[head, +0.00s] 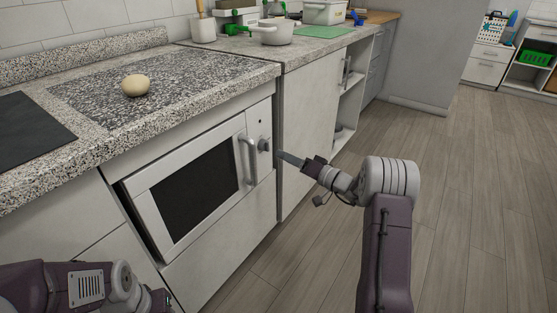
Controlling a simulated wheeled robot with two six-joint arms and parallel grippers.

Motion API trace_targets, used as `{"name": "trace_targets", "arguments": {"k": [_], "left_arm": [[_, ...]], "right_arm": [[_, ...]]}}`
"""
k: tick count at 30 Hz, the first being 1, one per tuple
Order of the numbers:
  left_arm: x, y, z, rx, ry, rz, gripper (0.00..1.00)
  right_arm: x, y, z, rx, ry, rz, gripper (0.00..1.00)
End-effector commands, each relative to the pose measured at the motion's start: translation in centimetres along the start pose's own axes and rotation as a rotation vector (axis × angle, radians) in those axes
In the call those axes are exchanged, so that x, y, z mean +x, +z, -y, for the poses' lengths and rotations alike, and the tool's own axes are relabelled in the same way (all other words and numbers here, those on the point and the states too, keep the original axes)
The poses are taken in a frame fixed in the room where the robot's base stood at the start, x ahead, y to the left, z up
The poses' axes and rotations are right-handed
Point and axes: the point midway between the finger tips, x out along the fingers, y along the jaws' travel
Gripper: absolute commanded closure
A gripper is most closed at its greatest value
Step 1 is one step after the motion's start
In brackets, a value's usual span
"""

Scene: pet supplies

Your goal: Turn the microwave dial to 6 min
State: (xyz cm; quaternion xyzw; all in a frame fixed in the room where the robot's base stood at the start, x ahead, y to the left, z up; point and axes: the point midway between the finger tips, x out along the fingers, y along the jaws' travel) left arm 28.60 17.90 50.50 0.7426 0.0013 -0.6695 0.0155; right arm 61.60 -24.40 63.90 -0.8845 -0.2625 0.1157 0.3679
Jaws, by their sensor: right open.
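The microwave (158,205) is built into the cabinet front below the counter, with a dark window and its door shut. A vertical metal handle (249,160) stands at the right side of its door. The dial (264,145) is a small grey knob on the narrow panel right of the handle. Its setting is too small to read. My right gripper (284,157) is open, just right of the dial, with its fingers pointing left towards it. A touch cannot be made out. My left arm shows at the bottom left, but its gripper's fingers are not in view.
A round beige object (135,85) lies on the speckled counter (60,150) above the microwave. A white pot (272,33), a green board (318,32) and a white container (323,12) stand on the far counter. The wooden floor (470,200) at the right is clear.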

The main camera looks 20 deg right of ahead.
Motion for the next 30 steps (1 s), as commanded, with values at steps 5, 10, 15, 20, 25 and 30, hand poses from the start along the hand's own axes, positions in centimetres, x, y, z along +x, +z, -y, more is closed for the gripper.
{"name": "trace_targets", "arguments": {"k": [5,10,15,20,25,30], "left_arm": [[0.2,0.0,0.0,0.000,0.000,0.000,0.52],[1.5,0.1,0.0,0.000,0.000,0.000,0.52],[2.5,0.3,0.1,0.000,0.000,0.000,0.52],[3.0,0.3,0.1,0.000,0.000,0.000,0.52],[2.9,0.3,0.1,0.000,0.000,0.000,0.52],[2.9,0.3,0.1,0.000,0.000,0.000,0.52]], "right_arm": [[0.3,-0.5,-0.2,-0.014,-0.002,-0.020,0.44],[3.3,-0.2,-0.3,-0.016,-0.005,-0.017,0.44],[6.8,-0.2,-0.2,-0.013,-0.004,-0.016,0.44],[8.7,-0.4,-0.2,-0.011,-0.001,-0.015,0.44],[9.1,-0.6,-0.1,-0.010,0.000,-0.016,0.44],[9.1,-0.6,-0.1,-0.010,0.000,-0.016,0.55]]}}
